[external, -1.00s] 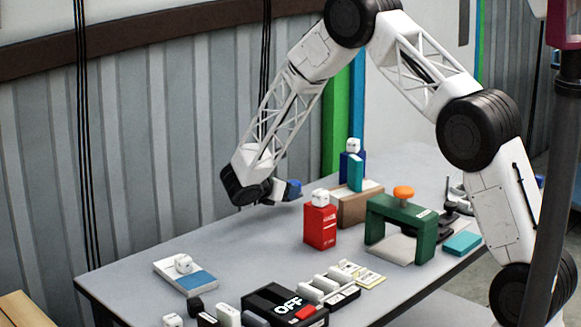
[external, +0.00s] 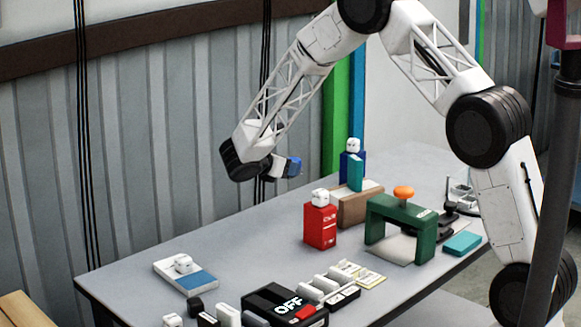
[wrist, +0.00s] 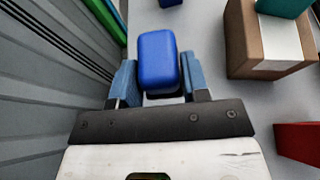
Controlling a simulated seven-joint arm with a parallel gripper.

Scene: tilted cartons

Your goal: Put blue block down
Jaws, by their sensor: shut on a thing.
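My gripper (external: 280,167) is shut on the blue block (wrist: 157,55), which sits between its two blue-grey fingers in the wrist view. In the external view the blue block (external: 294,167) is at the gripper's tip, held in the air above the far side of the table, near the wall. It touches nothing below. The grey table top (external: 240,235) lies under it.
A red carton (external: 320,227) with a white piece on top stands right of and below the gripper. A brown box (external: 350,207) carries a teal block (external: 355,173), with a dark blue carton (external: 345,164) behind. A green arch (external: 425,235) stands further right. The left-middle table is clear.

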